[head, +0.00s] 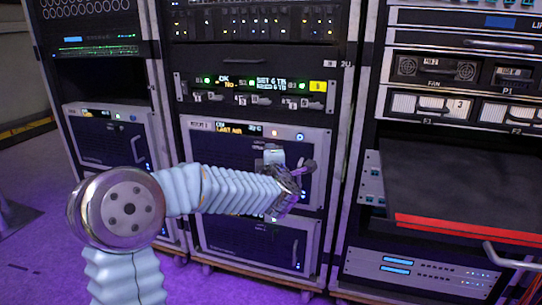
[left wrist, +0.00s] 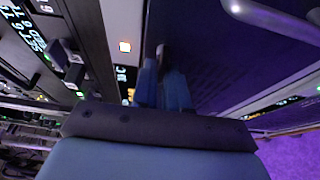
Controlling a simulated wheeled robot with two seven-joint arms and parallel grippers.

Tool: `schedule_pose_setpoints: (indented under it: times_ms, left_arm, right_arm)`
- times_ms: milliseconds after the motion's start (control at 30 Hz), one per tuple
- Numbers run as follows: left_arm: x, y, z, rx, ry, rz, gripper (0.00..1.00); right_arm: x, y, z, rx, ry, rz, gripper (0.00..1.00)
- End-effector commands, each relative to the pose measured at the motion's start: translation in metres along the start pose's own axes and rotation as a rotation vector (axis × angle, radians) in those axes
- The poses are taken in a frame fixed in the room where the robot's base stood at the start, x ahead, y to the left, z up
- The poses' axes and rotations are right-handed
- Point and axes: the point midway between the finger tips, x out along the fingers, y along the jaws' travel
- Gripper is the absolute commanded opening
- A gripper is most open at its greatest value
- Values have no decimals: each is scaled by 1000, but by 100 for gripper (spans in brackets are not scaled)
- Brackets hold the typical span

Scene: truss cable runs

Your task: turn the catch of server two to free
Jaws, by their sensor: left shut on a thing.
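Server two (head: 231,147) is the dark-fronted unit in the middle rack, with a small lit display (head: 236,127) along its top edge. My left arm crosses in front of it from the left. My left gripper (head: 283,176) is at the right part of its front and hides some of it. In the left wrist view the two blue fingers (left wrist: 161,82) are close together and shut on a small dark piece, seemingly the catch (left wrist: 161,55). Its turn angle cannot be made out. My right gripper is not in view.
A similar unit (head: 238,240) with an upright handle sits below. A switch panel (head: 250,92) with a yellow tag is above. To the right, a pulled-out dark shelf (head: 455,180) with a red front edge juts forward.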

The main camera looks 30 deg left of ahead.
Motion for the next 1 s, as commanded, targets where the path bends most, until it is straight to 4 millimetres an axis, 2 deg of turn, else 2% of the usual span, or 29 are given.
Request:
schedule_pose_setpoints:
  times_ms: [433, 467, 600, 867, 1000]
  left_arm:
    - [1, 0, -1, -8, 3, -3, 0]
    - [1, 0, -1, -8, 3, -3, 17]
    - [0, 0, -1, -8, 2, -3, 34]
    - [-1, 0, 0, -7, 1, -3, 34]
    - [-13, 1, 0, -7, -1, -2, 34]
  right_arm:
    - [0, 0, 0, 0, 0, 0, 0]
    - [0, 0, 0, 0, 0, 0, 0]
    - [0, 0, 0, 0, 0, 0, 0]
    - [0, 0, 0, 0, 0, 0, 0]
    - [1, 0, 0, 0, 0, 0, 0]
